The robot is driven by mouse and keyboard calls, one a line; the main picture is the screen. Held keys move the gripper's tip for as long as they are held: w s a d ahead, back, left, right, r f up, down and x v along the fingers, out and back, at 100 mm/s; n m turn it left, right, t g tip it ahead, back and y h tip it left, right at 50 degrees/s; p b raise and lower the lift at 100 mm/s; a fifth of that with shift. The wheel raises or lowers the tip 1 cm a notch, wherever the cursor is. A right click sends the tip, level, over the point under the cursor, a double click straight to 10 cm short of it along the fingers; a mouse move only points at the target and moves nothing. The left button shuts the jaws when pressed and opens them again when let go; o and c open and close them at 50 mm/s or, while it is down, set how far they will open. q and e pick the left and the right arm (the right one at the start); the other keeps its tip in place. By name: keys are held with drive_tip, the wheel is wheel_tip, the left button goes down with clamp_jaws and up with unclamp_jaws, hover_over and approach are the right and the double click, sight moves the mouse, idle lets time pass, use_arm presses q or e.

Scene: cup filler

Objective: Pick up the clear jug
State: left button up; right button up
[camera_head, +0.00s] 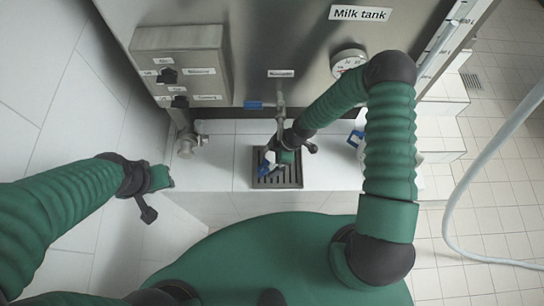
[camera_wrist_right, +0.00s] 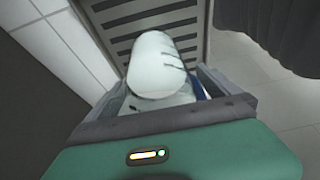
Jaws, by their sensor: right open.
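The jug stands on the drain grate under the tap, mostly hidden by my right gripper in the head view; only a pale and blue bit (camera_head: 265,165) shows there. In the right wrist view a whitish rounded vessel with dark marks (camera_wrist_right: 157,65), which looks like the jug, sits between my right gripper's fingers (camera_wrist_right: 160,90). A blue part (camera_wrist_right: 201,88) shows at its right. My right gripper (camera_head: 287,155) is open around it; I cannot tell whether the fingers touch it. My left gripper (camera_head: 160,185) is at the left, away from the jug; its jaws are unclear.
The steel milk tank (camera_head: 275,45) rises behind, with a blue-handled tap (camera_head: 262,105) above the dark drain grate (camera_head: 280,183). A control box (camera_head: 183,75) is at left. A blue-and-white item (camera_head: 355,138) is on the ledge behind my right arm. A white hose (camera_head: 460,215) hangs at right.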

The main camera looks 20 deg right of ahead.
drive_tip(key=shift+d, duration=0.85)
drive_tip(key=c, duration=0.9)
drive_tip(key=shift+c, duration=1.4)
drive_tip(key=shift+a, duration=0.15)
drive_tip(key=shift+c, duration=1.1)
use_arm(q)
drive_tip(key=shift+d, duration=0.3)
use_arm(e)
drive_tip(key=shift+a, duration=0.5)
drive_tip(key=c, duration=0.7)
